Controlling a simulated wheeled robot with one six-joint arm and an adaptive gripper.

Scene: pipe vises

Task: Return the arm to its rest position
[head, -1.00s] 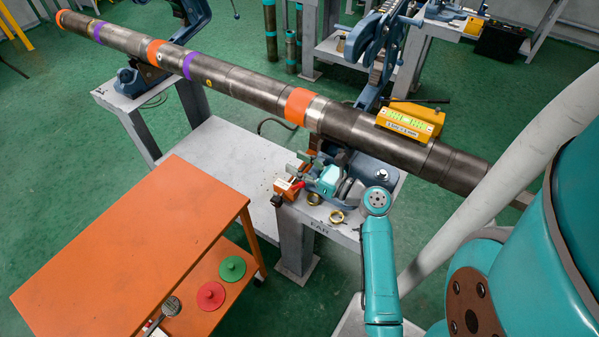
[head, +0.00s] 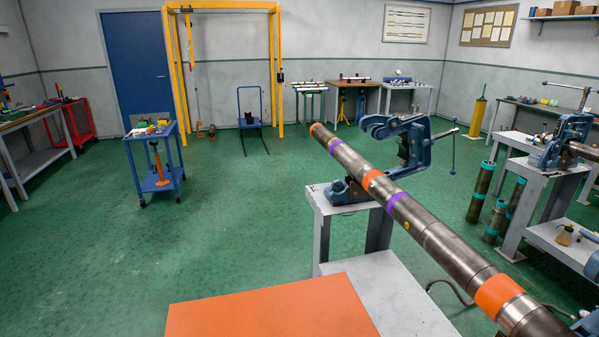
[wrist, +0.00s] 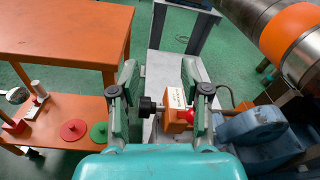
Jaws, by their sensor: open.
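My gripper (wrist: 160,82) shows in the wrist view with its two fingers spread apart; it is open. A small orange block with a white label, a black knob and a red part (wrist: 178,122) appears between and below the fingers, over the grey bench; I cannot tell how far it is from them. My arm and gripper are out of the head view.
The long pipe (head: 443,243) with orange and purple bands lies in a blue vise (head: 415,140). An orange table (head: 270,310) stands beside the grey bench; its lower shelf holds a red disc (wrist: 74,130) and a green disc (wrist: 99,132). Green floor lies open at left.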

